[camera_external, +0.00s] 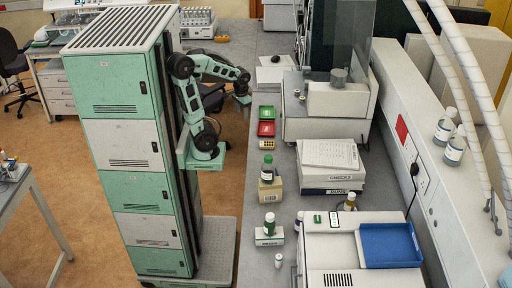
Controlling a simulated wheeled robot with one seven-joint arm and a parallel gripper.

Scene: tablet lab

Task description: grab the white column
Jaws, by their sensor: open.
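No thing stands out as clearly the white column. A small white upright cylinder (278,260) stands on the grey bench near the front edge of the picture. A small pale object (297,93) sits by the instrument farther back, too small to make out. My gripper (243,104) hangs at the end of my bent arm, pointing down near the bench's left edge. It is far behind the front cylinder and apart from it. Its jaws are open, with nothing visible between them, though the fingers are small in this view.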

